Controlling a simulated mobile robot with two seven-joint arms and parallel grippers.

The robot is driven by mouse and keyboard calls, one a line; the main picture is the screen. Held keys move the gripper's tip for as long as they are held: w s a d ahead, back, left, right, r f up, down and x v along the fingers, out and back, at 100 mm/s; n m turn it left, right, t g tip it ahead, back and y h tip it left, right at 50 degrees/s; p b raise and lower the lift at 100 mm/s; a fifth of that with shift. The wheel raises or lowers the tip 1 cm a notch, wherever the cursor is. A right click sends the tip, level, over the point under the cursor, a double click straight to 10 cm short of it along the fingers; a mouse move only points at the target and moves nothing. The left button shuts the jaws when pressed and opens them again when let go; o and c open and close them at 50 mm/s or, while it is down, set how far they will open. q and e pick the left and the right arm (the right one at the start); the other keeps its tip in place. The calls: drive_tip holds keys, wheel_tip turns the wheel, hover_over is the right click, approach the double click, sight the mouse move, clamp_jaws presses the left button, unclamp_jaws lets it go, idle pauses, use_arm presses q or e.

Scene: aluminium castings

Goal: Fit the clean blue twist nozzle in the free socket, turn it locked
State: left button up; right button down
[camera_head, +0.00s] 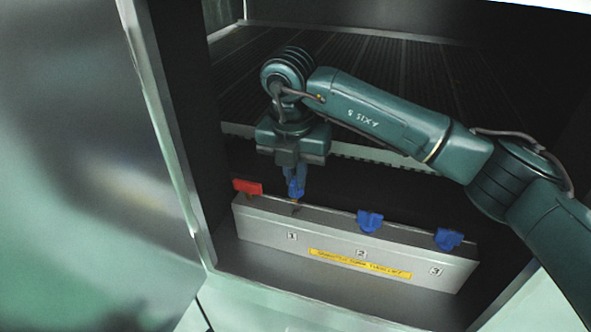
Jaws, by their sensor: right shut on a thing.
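My right gripper (293,172) points down and is shut on a blue twist nozzle (296,188). It holds the nozzle upright over the grey metal bar (355,257), above the label 1. A small brassy tip shows under the nozzle, by a dark spot in the bar's top that looks like a socket. I cannot tell whether the tip is in it or just above it. Two more blue nozzles sit on the bar, one near label 2 (369,221) and one near label 3 (448,239). My left gripper is not in view.
A red lever-like part (247,187) is at the bar's left end, close to the held nozzle. A yellow label strip (359,264) is on the bar's front. The bar stands inside a dark metal housing with a slatted floor (400,70) behind. A metal panel (90,170) fills the left.

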sight(295, 193)
drive_tip(key=shift+f, duration=0.6)
drive_tip(key=shift+f+b, duration=0.25)
drive_tip(key=shift+b, duration=0.1)
use_arm(q)
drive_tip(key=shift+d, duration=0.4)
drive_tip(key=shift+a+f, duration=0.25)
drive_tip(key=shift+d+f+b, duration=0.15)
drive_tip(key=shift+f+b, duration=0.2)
drive_tip(key=shift+b, duration=0.2)
idle(0.4)
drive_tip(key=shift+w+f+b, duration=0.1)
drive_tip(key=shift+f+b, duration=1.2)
drive_tip(key=shift+b, duration=0.15)
use_arm(e)
drive_tip(key=shift+f, duration=1.55)
drive_tip(key=c, duration=1.5)
unclamp_jaws()
drive_tip(key=shift+o, duration=0.2)
